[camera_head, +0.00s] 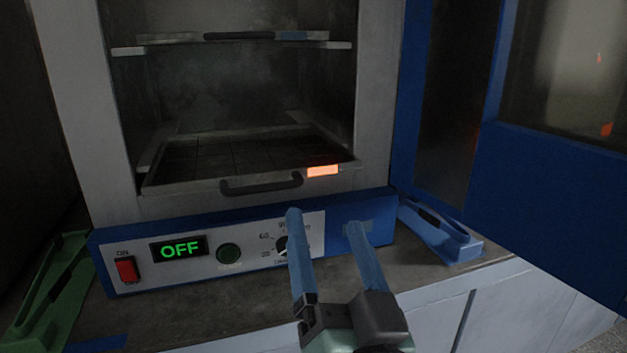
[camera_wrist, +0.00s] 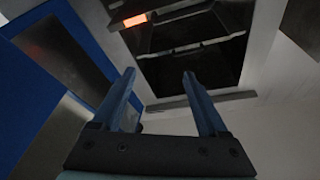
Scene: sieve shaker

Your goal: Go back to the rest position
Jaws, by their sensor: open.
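My gripper (camera_head: 322,222) is open, with its two blue fingers apart and nothing seen between them. In the head view it is in front of the right part of the control panel (camera_head: 228,254), and one finger partly covers the dial (camera_head: 281,245). In the wrist view the fingers (camera_wrist: 159,74) point toward the front of the machine. The panel display (camera_head: 180,249) reads OFF in green. A red switch (camera_head: 126,269) sits at the panel's left.
The chamber holds a lower tray (camera_head: 235,160) with a dark handle and an upper tray (camera_head: 236,37). The blue door (camera_head: 545,190) stands open at the right. A blue holder (camera_head: 440,232) is on the counter's right, and a green one (camera_head: 52,290) on its left.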

